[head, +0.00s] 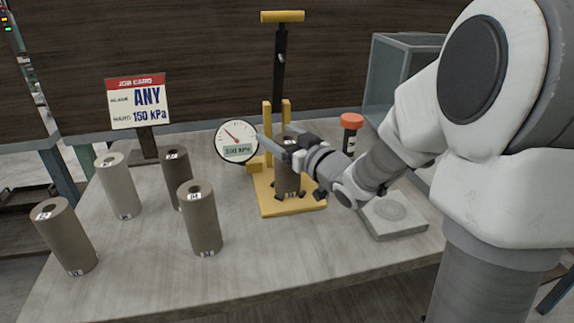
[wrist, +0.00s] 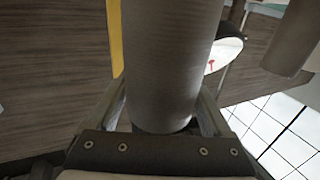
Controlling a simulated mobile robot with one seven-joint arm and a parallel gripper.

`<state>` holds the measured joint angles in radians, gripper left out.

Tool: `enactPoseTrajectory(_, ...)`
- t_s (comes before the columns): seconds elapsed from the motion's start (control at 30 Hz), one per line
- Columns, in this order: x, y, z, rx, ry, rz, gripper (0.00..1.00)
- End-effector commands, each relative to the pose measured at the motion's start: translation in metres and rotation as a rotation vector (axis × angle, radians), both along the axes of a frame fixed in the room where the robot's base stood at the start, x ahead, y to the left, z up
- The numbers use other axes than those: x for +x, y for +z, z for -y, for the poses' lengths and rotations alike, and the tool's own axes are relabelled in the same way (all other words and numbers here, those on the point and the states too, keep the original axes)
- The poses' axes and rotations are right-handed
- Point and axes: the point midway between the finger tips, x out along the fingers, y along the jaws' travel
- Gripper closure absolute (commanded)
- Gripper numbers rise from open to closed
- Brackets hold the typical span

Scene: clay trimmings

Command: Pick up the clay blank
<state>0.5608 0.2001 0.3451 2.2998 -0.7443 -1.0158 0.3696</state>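A dark grey-brown clay blank (head: 288,182) stands upright on the yellow press base (head: 272,208), with a partly readable label near its foot. My gripper (head: 283,143) reaches in from the right, with its fingers around the upper part of this blank; its top is hidden. In the wrist view the blank (wrist: 168,65) fills the space between the two fingers, close to both; whether they press on it cannot be told. Other hollow blanks stand to the left: a pale one (head: 119,187), a dark one (head: 176,180), and two brown ones (head: 201,220) (head: 64,237).
The yellow press has a tall black post and yellow handle (head: 282,16). A round gauge (head: 236,140) stands just left of the gripper. The job card (head: 137,102) reads "ANY" and "150 kPa". An orange-capped bottle (head: 350,138) and a grey slab (head: 393,217) are right. The front table is clear.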

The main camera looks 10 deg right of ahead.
Motion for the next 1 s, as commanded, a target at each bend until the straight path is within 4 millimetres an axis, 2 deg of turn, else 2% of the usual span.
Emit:
enactPoseTrajectory(0.03, 0.0, 0.0, 0.0, 0.0, 0.0, 0.0, 0.27)
enactPoseTrajectory(0.07, 0.0, 0.0, 0.0, 0.0, 0.0, 0.0, 0.32)
enactPoseTrajectory(0.43, 0.0, 0.0, 0.0, 0.0, 0.0, 0.0, 0.99)
enactPoseTrajectory(0.83, 0.0, 0.002, 0.0, 0.001, 0.0, 0.004, 1.0)
enactPoseTrajectory(1.0, 0.0, 0.012, -0.001, 0.0, 0.001, 0.004, 1.0)
